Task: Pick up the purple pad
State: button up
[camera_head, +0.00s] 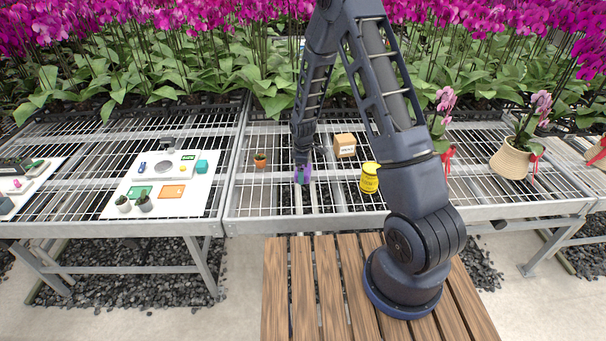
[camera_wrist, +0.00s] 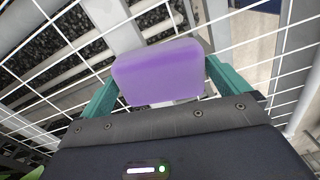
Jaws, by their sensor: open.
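The purple pad (camera_wrist: 160,75) is a rounded lilac block that fills the middle of the wrist view. My gripper (camera_wrist: 158,88) has its two teal fingers apart, one on each side of the pad. The pad lies between or just beyond the fingertips; I cannot tell whether either finger touches it. In the head view the pad (camera_head: 302,174) shows as a small purple patch at the end of my arm, over the wire bench. My gripper (camera_head: 301,172) hides part of it there.
On the wire-mesh bench (camera_head: 260,205) stand a small orange pot (camera_head: 260,159) to the left, a cardboard box (camera_head: 345,145) and a yellow can (camera_head: 369,178) to the right. A white board (camera_head: 120,207) with small items lies on the left bench. Potted orchids (camera_head: 509,160) stand at right.

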jog(key=shift+f, duration=0.5)
jog(key=shift+c, duration=0.2)
jog(key=c, duration=0.7)
jog(key=shift+o, duration=0.2)
